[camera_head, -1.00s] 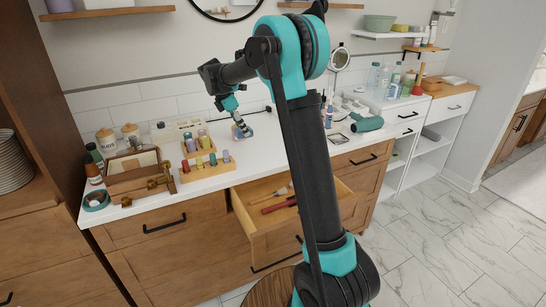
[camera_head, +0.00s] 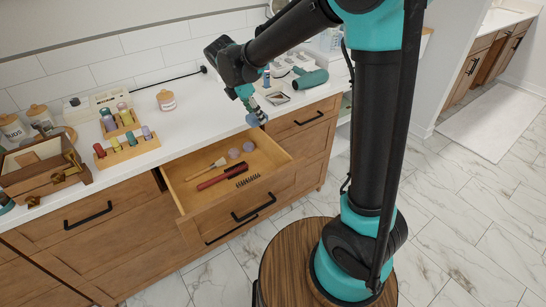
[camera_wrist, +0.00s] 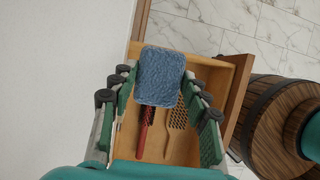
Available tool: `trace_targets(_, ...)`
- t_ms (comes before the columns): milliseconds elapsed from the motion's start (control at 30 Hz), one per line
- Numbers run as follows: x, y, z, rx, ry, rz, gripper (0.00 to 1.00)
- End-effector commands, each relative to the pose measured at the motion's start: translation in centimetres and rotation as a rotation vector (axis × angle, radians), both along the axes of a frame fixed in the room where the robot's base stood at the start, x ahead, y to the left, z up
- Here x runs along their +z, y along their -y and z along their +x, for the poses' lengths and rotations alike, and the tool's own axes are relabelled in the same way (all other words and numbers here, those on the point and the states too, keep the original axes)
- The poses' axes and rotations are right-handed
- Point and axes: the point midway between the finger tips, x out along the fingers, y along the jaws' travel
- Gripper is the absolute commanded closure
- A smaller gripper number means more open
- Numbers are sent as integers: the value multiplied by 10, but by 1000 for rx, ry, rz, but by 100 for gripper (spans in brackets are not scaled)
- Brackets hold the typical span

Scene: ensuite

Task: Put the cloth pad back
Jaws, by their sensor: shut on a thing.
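The cloth pad (camera_wrist: 160,77) is a small blue textured rectangle with rounded corners. My gripper (camera_wrist: 160,88) is shut on it, with a finger on either side. In the head view, my gripper (camera_head: 254,112) points down near the front edge of the counter, by the far right corner of the open drawer. The pad (camera_head: 257,119) shows as a small blue patch at its tips. In the wrist view, the pad hides part of the open wooden drawer (camera_wrist: 233,105) below it.
The counter (camera_head: 190,130) carries a rack of small bottles (camera_head: 127,149), a jar (camera_head: 166,100) and a teal hair dryer (camera_head: 310,78). A round wooden stool-like top (camera_head: 285,262) shows below.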

Motion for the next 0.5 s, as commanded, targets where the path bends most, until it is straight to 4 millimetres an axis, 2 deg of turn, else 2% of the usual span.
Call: trace_targets(500, -120, 0, 1, 0, 0, 0, 85)
